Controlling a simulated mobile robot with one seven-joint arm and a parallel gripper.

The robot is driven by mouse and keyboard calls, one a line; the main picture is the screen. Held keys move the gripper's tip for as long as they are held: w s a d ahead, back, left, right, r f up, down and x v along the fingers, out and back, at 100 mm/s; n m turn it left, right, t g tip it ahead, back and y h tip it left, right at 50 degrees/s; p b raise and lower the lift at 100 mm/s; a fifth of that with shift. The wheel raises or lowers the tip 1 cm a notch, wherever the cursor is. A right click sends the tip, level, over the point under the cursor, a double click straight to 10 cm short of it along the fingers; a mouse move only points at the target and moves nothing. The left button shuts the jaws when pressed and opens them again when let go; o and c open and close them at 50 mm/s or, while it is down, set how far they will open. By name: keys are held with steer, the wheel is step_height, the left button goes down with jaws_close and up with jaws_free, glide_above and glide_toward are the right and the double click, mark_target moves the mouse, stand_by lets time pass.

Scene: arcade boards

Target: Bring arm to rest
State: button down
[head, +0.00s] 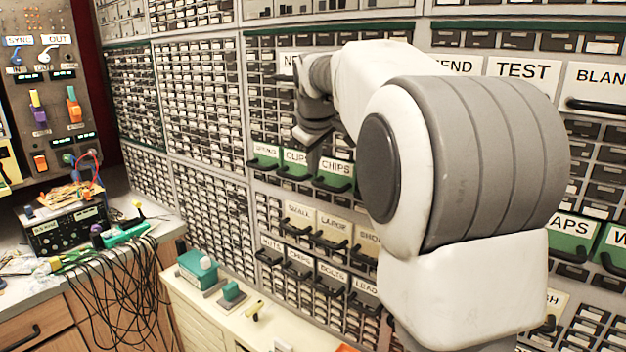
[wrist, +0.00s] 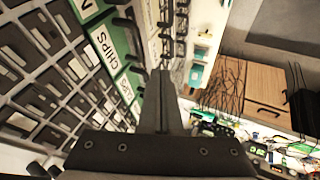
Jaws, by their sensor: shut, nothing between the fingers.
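My white and grey arm fills the right half of the head view, bent and raised in front of a wall of small drawers (head: 205,150). My gripper (head: 312,150) hangs at the arm's far end, close before the drawers labelled CLIPS and CHIPS (head: 335,172). In the wrist view my gripper (wrist: 158,100) shows as one dark narrow wedge with its fingers together and nothing between them. The CHIPS drawer (wrist: 103,45) is to its left there. Whether the gripper touches the drawer fronts cannot be told.
A cream bench top (head: 235,310) with green blocks stands below the drawers. At left, a worktop holds a black device (head: 65,230) and tangled black cables (head: 115,285), beneath a switch panel (head: 50,90). A wooden cabinet (wrist: 265,95) shows in the wrist view.

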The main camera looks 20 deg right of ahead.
steer(key=s+a+f+m+y, duration=0.1)
steer(key=s+a, duration=0.2)
steer(key=s, duration=0.5)
steer(key=s+a+m, duration=0.1)
steer(key=s+a, duration=0.2)
steer(key=s, duration=0.6)
steer(key=s+a+f+m, duration=0.1)
steer(key=s+a+f, duration=0.1)
steer(key=s+f, duration=0.4)
steer(key=s+a+f+m+g+y+b, duration=0.1)
steer(key=s+a+f+m, duration=0.1)
steer(key=s+f, duration=0.4)
steer(key=s, duration=0.4)
steer(key=shift+s+f+m, duration=0.15)
steer(key=shift+s+m, duration=0.1)
steer(key=shift+m, duration=0.05)
steer(key=shift+a, duration=0.1)
